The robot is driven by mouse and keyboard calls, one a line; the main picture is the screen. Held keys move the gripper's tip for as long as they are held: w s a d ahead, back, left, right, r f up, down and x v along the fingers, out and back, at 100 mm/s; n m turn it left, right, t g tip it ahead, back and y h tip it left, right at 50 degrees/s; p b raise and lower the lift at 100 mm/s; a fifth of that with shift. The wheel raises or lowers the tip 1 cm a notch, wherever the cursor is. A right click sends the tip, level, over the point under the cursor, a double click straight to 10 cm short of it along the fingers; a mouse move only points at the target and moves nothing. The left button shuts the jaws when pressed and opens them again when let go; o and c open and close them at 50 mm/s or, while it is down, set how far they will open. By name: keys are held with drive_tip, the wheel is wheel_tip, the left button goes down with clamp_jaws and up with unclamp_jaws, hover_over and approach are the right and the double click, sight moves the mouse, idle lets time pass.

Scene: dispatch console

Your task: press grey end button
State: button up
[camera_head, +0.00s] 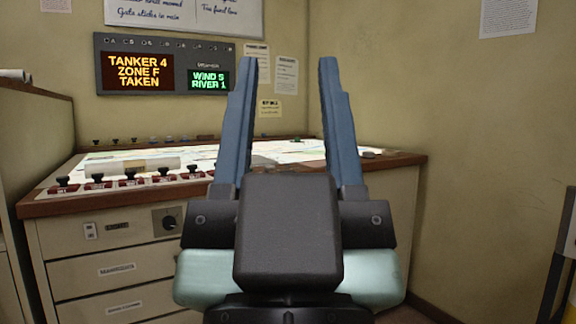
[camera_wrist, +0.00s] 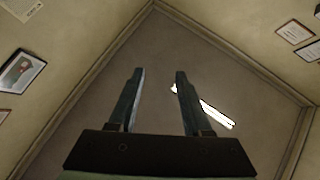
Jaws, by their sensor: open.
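My gripper (camera_head: 286,64) is open and empty, with two blue fingers pointing up in front of the console. The wrist view also shows my gripper (camera_wrist: 159,72), its fingers spread against the ceiling. The console desk (camera_head: 60,208) stands behind it, with a map-like top partly hidden by my arm. I cannot make out a grey end button in either view; part of the desk is hidden behind my gripper. Several black-knobbed pieces with red fronts (camera_head: 130,180) line the left front of the desk. The desk front has a black rotary knob (camera_head: 168,222).
A dark display panel (camera_head: 205,50) with orange and green text hangs on the back wall. A side cabinet (camera_head: 32,130) stands at the left. Bare wall (camera_head: 490,150) and a dark-framed object (camera_head: 562,255) are at the right. The wrist view shows a ceiling lamp (camera_wrist: 216,115).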

clamp_jaws()
idle(1.5)
